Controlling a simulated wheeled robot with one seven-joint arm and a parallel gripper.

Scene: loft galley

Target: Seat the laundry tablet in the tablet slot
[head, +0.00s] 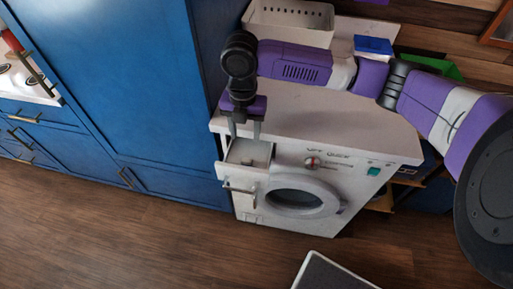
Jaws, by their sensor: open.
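The washing machine (340,165) is white, and its detergent drawer (236,172) is pulled open at the top left of its front. The drawer's inside is pale; I cannot clearly tell the tablet slot within it. My gripper (245,137) points down over the drawer's back part, its two grey fingers apart, one on each side. Their tips are at about the drawer's rim. No laundry tablet can be made out for sure; a small pale shape in the drawer is too small to tell.
A tall blue cabinet (130,90) stands close on the left. A dark, pale-edged panel (328,273) is at the bottom.

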